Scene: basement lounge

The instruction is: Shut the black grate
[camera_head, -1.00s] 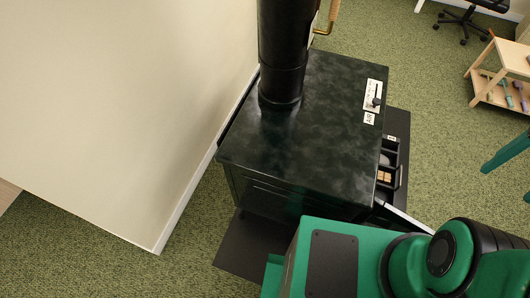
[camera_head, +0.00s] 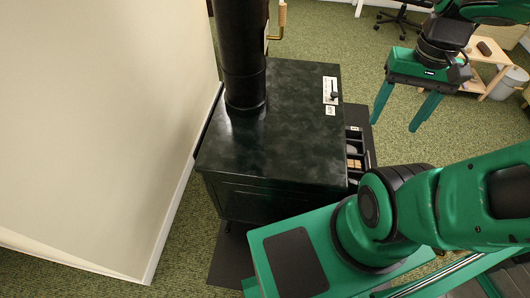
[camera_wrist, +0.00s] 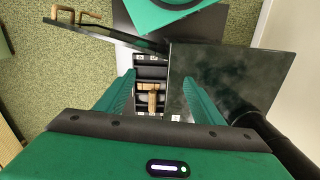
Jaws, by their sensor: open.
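A dark stove (camera_head: 285,115) stands against the wall in the head view, and its top also shows in the wrist view (camera_wrist: 235,80). In the wrist view a thin black door panel, seemingly the black grate (camera_wrist: 110,33), swings out from the stove's front corner and stands open. A tan handle (camera_wrist: 75,14) is at its outer end. The stove's open front shows black bars and tan blocks (camera_wrist: 150,90). My gripper (camera_head: 394,126) is open and empty, in front of the stove's open side. In the wrist view its fingers (camera_wrist: 158,78) frame the opening, apart from the panel.
A black stovepipe (camera_head: 242,60) rises from the stove top beside the pale wall (camera_head: 90,130). A low wooden shelf (camera_head: 490,70) and a black office chair (camera_head: 403,20) stand at the back right.

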